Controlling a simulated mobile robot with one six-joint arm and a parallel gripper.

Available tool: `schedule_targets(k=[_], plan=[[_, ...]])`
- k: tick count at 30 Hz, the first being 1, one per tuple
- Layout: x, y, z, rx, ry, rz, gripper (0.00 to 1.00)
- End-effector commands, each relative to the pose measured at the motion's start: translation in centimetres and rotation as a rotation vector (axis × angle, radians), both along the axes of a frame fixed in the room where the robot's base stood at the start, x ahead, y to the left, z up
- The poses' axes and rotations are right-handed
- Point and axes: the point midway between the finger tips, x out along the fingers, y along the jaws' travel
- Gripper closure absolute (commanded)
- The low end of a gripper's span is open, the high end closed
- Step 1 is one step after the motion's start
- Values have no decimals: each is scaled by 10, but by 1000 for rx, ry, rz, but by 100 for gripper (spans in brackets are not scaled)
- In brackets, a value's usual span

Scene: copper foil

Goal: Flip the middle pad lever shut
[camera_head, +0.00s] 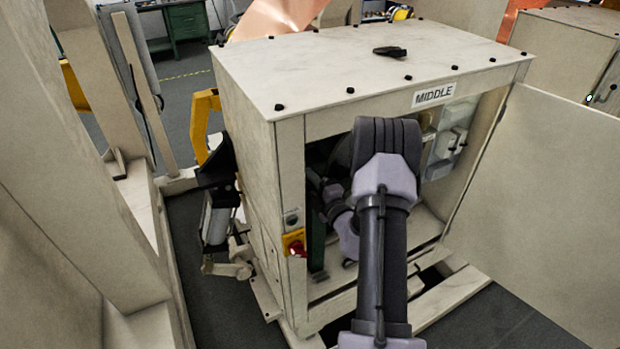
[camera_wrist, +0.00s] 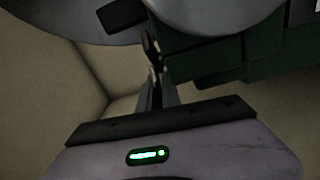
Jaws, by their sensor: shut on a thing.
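The cabinet labelled MIDDLE (camera_head: 290,150) stands open at the front, and my arm reaches into it. My own arm links hide much of the inside in the head view, and I cannot make out the lever there. In the wrist view my gripper (camera_wrist: 152,48) has its two dark fingers close together, pointing up the picture. The contact itself is dim, and the lever's exact angle is unclear.
Dark green blocks (camera_wrist: 205,60) sit right of the fingers. Pale cabinet walls (camera_wrist: 50,85) lie to the left. An open door panel (camera_head: 550,190) stands at the right of the cabinet. A red switch on a yellow plate (camera_head: 294,243) is on its front left post.

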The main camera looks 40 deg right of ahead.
Motion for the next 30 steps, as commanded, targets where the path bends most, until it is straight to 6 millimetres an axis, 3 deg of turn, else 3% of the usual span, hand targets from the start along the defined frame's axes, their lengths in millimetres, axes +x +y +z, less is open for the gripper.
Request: schedule_targets(k=[23,30], plan=[[2,4,-1,0,4,12,100],[-6,5,1,-1,0,182,100]])
